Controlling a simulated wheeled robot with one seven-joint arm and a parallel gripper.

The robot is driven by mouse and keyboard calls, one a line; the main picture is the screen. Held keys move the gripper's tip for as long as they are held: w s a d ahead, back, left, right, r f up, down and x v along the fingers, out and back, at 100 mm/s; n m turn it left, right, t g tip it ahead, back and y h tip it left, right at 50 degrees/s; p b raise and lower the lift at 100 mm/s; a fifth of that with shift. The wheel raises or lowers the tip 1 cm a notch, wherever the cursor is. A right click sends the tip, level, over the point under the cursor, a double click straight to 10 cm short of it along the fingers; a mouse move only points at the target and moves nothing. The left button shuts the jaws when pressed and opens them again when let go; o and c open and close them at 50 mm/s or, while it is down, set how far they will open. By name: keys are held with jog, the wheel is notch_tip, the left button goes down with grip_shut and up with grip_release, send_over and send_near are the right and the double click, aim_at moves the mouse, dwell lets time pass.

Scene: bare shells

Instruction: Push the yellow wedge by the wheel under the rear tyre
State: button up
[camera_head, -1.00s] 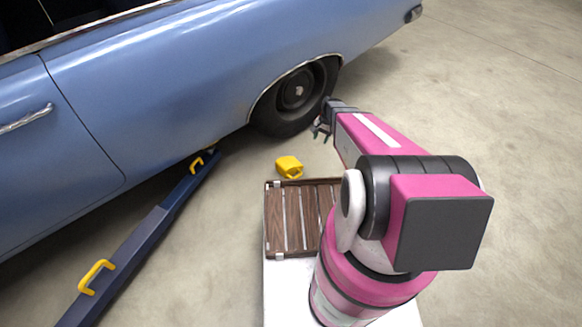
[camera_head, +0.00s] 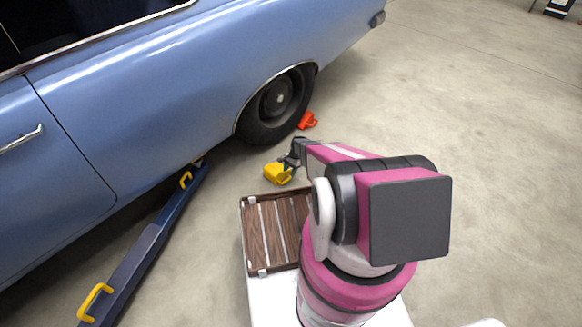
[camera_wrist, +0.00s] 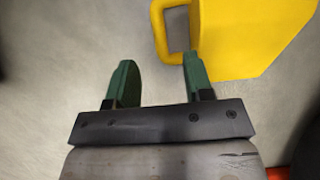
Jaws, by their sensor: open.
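The yellow wedge (camera_head: 278,173) stands on the floor near the rear tyre (camera_head: 277,103) of the blue car, with a gap of floor between them. In the wrist view the wedge (camera_wrist: 240,38) fills the upper right, with its handle loop close to the right finger. My gripper (camera_head: 288,160) is beside the wedge in the head view. In the wrist view my gripper (camera_wrist: 158,82) has its two green fingers apart with only floor between them. I cannot tell whether the right finger touches the handle.
A red wedge (camera_head: 308,120) sits on the floor at the far side of the tyre. A dark blue beam (camera_head: 140,255) with yellow handles lies by the car at left. A slatted wooden deck (camera_head: 272,235) is in front of my arm.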

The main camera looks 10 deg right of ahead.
aim_at(287, 180)
jog(key=x, duration=0.6)
jog(key=shift+f, duration=0.25)
grip_shut()
jog(key=shift+w+a, duration=0.1)
jog(key=shift+w+a, duration=0.85)
jog(key=shift+w, duration=0.65)
jog(key=shift+w+a, duration=0.85)
jog(key=shift+w, duration=0.65)
jog(key=shift+w+a, duration=0.9)
jog(key=shift+w, duration=0.55)
grip_release()
jog(key=shift+d+r, duration=0.1)
jog(key=shift+r, duration=0.1)
